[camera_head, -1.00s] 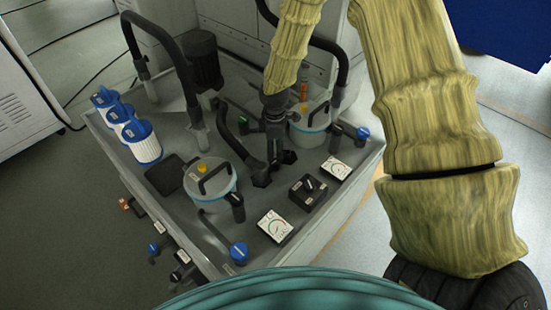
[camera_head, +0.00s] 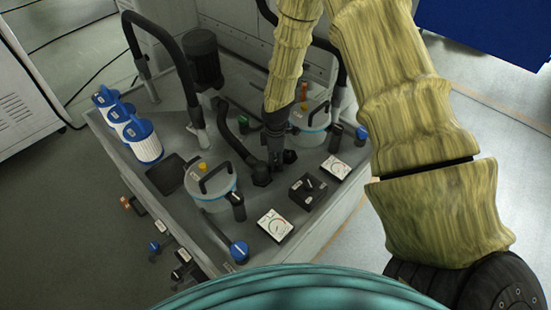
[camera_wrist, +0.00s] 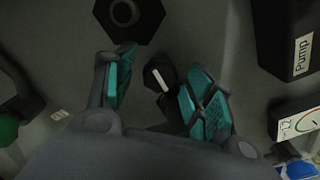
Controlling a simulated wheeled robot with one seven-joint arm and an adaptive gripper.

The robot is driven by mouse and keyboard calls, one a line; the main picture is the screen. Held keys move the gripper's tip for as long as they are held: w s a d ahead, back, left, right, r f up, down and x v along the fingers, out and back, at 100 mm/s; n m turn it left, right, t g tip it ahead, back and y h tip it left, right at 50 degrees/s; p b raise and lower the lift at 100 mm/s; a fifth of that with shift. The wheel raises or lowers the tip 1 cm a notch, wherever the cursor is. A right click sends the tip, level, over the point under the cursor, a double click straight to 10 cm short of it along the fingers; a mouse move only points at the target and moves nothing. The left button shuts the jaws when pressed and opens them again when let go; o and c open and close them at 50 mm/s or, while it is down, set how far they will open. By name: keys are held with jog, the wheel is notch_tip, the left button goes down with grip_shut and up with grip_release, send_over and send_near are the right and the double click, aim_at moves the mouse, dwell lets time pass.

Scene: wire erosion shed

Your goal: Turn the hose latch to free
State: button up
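A small black knob with a white bar (camera_wrist: 160,76), apparently the hose latch, shows between my fingers in the wrist view. My gripper (camera_wrist: 163,88) is open around it, with teal pads on both sides; the right finger is nearer the knob, and I cannot tell whether it touches. In the head view my gripper (camera_head: 276,158) points down at the tank top beside the black hose (camera_head: 238,143), and it hides the knob. The hose's hexagonal end fitting (camera_head: 261,176) sits just left of my gripper. This fitting also shows at the wrist view's top (camera_wrist: 128,14).
A black switch box (camera_head: 308,190), labelled Pump in the wrist view (camera_wrist: 288,38), and two gauges (camera_head: 275,225) (camera_head: 335,167) stand close by. Lidded canisters (camera_head: 211,183) (camera_head: 310,122) flank my gripper. A tall black pipe (camera_head: 165,38) rises behind.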

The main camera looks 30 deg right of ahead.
jog(key=c, duration=0.9)
jog(key=m, duration=0.4)
jog(key=shift+m+p, duration=0.4)
jog(key=m, duration=0.4)
jog(key=shift+m, duration=0.3)
jog(key=m+p, duration=0.1)
jog(key=m, duration=0.3)
jog(key=shift+m, duration=2.1)
